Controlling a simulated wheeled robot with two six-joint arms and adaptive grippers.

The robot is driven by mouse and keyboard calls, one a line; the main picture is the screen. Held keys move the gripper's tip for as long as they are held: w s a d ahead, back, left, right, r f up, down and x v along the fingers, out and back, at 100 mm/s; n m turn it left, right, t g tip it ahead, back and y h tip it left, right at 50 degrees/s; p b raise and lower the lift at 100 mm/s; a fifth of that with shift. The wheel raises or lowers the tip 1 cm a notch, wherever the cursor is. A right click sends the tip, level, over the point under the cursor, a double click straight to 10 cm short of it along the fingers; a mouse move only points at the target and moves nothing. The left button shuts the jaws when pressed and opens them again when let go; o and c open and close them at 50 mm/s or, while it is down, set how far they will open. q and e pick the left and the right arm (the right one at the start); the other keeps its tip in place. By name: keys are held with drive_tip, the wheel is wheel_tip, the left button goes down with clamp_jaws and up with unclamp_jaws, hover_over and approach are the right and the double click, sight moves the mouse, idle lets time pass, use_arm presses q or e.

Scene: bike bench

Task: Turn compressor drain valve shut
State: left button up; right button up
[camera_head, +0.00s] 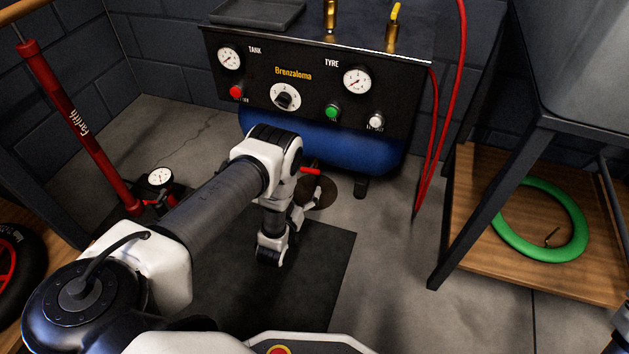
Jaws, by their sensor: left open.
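The compressor has a blue tank (345,146) under a black panel (300,75). A small red lever (311,171), which looks like the drain valve handle, shows low below the tank, lying roughly level. The valve body is hidden behind my left arm. My left gripper (310,200) is open and empty, just below and in front of the red lever, apart from it as far as I can tell. My left wrist partly hides the fingers. My right gripper is out of view.
The panel carries gauges, a dial (285,97) and buttons. A red hose (433,130) hangs at its right. A red floor pump (85,130) stands left. A wooden shelf (475,235) holds a green tyre (508,238). A dark mat (325,265) lies on the open floor.

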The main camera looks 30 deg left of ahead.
sight(309, 173)
use_arm(q)
drive_tip(key=b+x, duration=0.4)
drive_tip(key=x, duration=0.3)
drive_tip(key=shift+w, duration=0.2)
drive_tip(key=shift+r, duration=0.1)
drive_tip(key=c, duration=1.2)
drive_tip(key=shift+o, duration=0.2)
drive_tip(key=shift+r+m+p, duration=0.2)
drive_tip(key=shift+m+p, duration=0.2)
drive_tip(key=shift+p, duration=0.15)
drive_tip(key=shift+f+m, duration=0.2)
drive_tip(key=shift+m, duration=0.1)
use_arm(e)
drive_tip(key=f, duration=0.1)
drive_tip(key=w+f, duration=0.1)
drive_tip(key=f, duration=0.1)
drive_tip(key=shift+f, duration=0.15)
